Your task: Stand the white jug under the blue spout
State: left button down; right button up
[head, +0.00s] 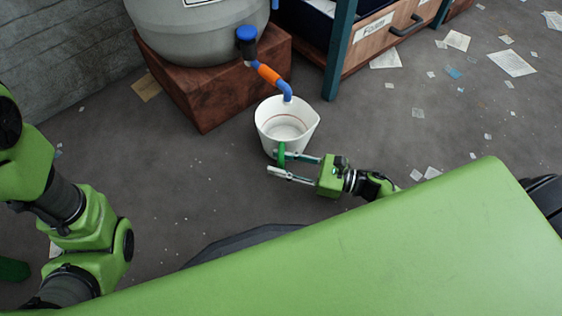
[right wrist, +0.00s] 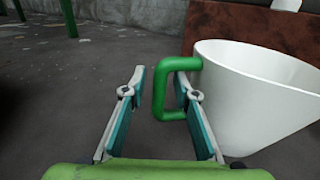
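The white jug (head: 297,139) stands upright on the floor, with a red line inside and a green handle (right wrist: 161,96) toward me. The blue spout (head: 285,89) hangs from an orange pipe piece, and its tip overlaps the jug's far rim in the head view. Whether it is fully over the opening is hard to tell. My right gripper (head: 294,165) is open at the handle. In the right wrist view the handle's upright bar shows between the parted fingers (right wrist: 164,85), and the jug (right wrist: 240,95) is to their right. My left gripper is not in view; only my left arm shows.
The grey tank (head: 190,30) with a dark blue knob (head: 246,36) sits on a reddish-brown block (head: 205,95) behind the jug. A wooden drawer unit (head: 375,35) with a teal post stands at the back right. Scattered papers (head: 512,63) lie on the floor; the floor left of the jug is clear.

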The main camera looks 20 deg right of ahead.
jog(key=shift+r, duration=0.15)
jog(key=p+v, duration=0.4)
jog(key=v, duration=0.6)
jog(key=shift+s+d, duration=0.25)
jog(key=shift+d, duration=0.05)
jog(key=shift+s+d, duration=0.35)
jog(key=shift+d, duration=0.15)
